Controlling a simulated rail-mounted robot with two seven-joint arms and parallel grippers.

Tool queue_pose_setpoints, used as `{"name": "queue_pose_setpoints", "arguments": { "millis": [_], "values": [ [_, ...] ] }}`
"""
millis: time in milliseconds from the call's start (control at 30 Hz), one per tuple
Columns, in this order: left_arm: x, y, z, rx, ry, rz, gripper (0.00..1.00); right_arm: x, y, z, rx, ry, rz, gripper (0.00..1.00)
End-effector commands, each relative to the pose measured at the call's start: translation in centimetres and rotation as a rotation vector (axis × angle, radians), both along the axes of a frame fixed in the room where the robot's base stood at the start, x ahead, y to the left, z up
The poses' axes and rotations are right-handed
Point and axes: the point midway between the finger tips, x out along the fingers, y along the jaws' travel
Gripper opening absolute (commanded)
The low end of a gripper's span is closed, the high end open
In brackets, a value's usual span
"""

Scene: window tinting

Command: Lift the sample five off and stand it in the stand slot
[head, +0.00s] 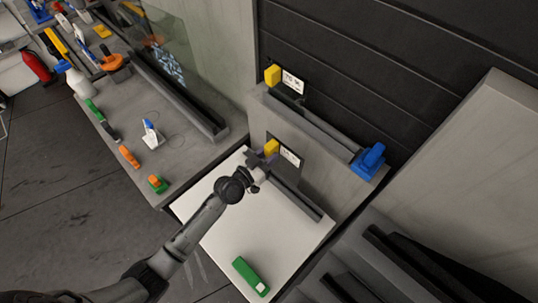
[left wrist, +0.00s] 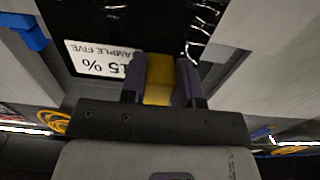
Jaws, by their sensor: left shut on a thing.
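Sample five (left wrist: 120,22) is a dark glossy pane with a white label reading "15 % SAMPLE FIVE", upside down in the left wrist view. Its yellow grip tab (left wrist: 160,78) is between the fingers of my left gripper (left wrist: 161,88), which is shut on it. In the head view the sample's white label (head: 290,156) shows beside my left gripper (head: 266,157), in front of a grey upright panel. A long dark rail (head: 298,199), perhaps the slotted stand, lies below it on the white board; I cannot tell whether the sample touches it. My right gripper is not in view.
Another yellow-tabbed sample (head: 293,80) stands on the grey ledge behind, near a blue clamp (head: 369,160). A green block (head: 250,277) lies on the white board (head: 225,235). The bench at left (head: 190,165) carries several tools and bottles. The board's front part is mostly clear.

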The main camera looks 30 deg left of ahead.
Motion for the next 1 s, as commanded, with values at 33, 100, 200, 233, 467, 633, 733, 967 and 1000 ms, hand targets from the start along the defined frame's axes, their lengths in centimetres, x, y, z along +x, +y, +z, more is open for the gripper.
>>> {"name": "queue_pose_setpoints", "arguments": {
  "millis": [33, 100, 200, 233, 467, 633, 733, 967, 1000],
  "values": [
    [0.0, 0.0, 0.0, 0.000, -0.001, 0.000, 0.01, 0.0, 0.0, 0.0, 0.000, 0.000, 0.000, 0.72],
    [0.0, 0.0, 0.0, 0.001, 0.000, 0.000, 0.01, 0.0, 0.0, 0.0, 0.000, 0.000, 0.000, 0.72],
    [0.0, 0.0, 0.1, 0.002, 0.000, -0.001, 0.01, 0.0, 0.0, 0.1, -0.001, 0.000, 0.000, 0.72],
    [0.0, 0.0, -0.3, 0.001, 0.001, -0.001, 0.01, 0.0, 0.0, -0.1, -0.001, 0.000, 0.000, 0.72],
    [0.0, 0.0, -2.5, 0.001, 0.000, 0.001, 0.01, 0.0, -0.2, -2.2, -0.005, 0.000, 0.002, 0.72],
    [0.0, 0.0, -3.8, 0.001, 0.001, 0.000, 0.01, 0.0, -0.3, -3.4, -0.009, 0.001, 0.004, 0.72],
    [0.0, 0.0, -4.3, 0.001, 0.000, -0.001, 0.01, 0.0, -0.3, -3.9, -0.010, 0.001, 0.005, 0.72],
    [0.0, 0.0, -4.9, 0.001, 0.000, 0.000, 0.01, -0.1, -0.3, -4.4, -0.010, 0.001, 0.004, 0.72],
    [0.0, 0.0, -5.0, 0.001, -0.001, 0.000, 0.01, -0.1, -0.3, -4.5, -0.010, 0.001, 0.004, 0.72]
  ]
}}
